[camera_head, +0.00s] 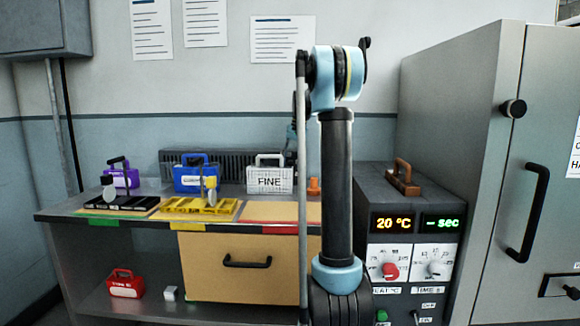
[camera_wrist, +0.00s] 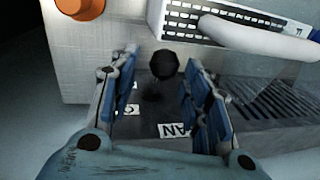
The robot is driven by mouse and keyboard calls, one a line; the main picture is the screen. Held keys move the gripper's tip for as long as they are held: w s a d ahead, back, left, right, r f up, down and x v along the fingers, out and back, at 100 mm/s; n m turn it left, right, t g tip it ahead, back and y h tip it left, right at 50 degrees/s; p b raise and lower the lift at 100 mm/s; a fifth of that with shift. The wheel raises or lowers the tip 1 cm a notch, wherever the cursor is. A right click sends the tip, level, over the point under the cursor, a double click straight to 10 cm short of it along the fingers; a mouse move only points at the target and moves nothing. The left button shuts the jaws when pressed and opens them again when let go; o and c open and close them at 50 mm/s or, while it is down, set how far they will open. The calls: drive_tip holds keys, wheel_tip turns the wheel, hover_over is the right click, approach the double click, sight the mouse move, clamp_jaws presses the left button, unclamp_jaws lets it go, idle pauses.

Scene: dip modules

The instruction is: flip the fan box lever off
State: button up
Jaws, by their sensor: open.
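In the wrist view, a black ball knob (camera_wrist: 163,64), apparently the lever's end, shows between the fingertips of my gripper (camera_wrist: 158,82). The gripper is open, with one finger on each side of the knob; I cannot tell whether either finger touches it. Below the knob is a dark box face (camera_wrist: 157,110) with a white label (camera_wrist: 175,130) reading "AN", its start cut off by a finger. The lever's shaft and its exact position are unclear. In the head view my arm hides the gripper, and I cannot make out the fan box there.
A white module marked FINE (camera_head: 269,181) stands on the bench, near an orange knob (camera_head: 314,187). Blue (camera_head: 196,177) and purple (camera_head: 122,178) modules stand further left. A grey oven-like unit (camera_head: 408,205) with a brown-handled block (camera_head: 403,183) is at right.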

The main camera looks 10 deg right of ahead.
drive_tip(key=shift+a+f, duration=0.1)
drive_tip(key=shift+f, duration=0.55)
clamp_jaws()
idle(0.9)
unclamp_jaws()
wheel_tip(320, 180, up, 12)
drive_tip(key=d, duration=0.2)
drive_tip(key=shift+s, duration=0.2)
drive_tip(key=shift+d+f, duration=0.1)
drive_tip(key=shift+f, duration=0.05)
